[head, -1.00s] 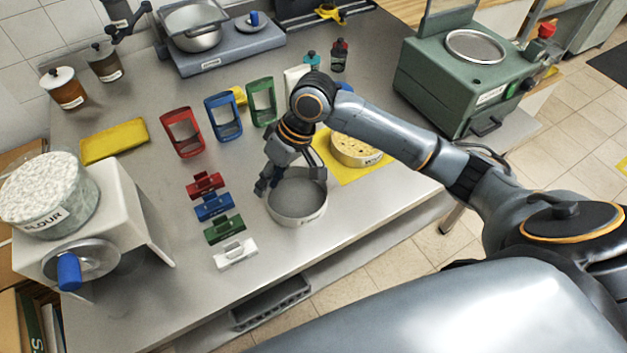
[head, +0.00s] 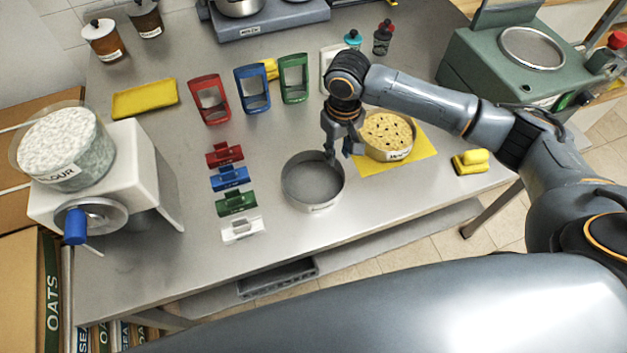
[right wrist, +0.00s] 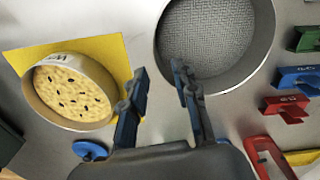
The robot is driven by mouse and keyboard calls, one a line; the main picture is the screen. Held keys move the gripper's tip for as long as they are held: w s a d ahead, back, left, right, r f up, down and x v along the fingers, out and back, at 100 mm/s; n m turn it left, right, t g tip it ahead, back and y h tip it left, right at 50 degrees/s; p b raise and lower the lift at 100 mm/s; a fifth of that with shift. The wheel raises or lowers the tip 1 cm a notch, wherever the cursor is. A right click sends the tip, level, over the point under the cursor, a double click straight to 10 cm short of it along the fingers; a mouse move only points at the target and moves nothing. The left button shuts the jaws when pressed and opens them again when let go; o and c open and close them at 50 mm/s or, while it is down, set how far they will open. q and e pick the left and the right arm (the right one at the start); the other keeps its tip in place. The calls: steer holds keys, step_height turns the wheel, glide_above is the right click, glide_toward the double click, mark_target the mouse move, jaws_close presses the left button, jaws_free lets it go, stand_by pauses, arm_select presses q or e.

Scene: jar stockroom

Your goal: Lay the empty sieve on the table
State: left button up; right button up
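The empty sieve (head: 313,182), a round metal ring with a bare grey mesh, sits flat on the steel table (head: 390,205). It also shows at the top of the right wrist view (right wrist: 207,42). My right gripper (head: 341,154) is above the sieve's right rim, fingers pointing down. In the right wrist view the gripper (right wrist: 160,72) has its fingers apart with nothing clamped between them. One finger overlaps the sieve's inside and the other is outside the rim. I cannot tell whether either touches. My left gripper is not in view.
A second sieve (head: 388,137) with yellow, dark-specked contents stands on a yellow mat (head: 425,152), close right of the gripper. Small coloured blocks (head: 237,203) line up left of the empty sieve. Coloured scoop-like frames (head: 252,90) stand behind. The table's front strip is clear.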

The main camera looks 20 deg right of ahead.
mark_target(339, 164)
steer(key=f, duration=0.2)
steer(key=f+p, duration=0.1)
steer(key=f, duration=0.2)
steer(key=shift+s+d+f, duration=0.15)
steer(key=shift+d, duration=0.05)
jaws_close()
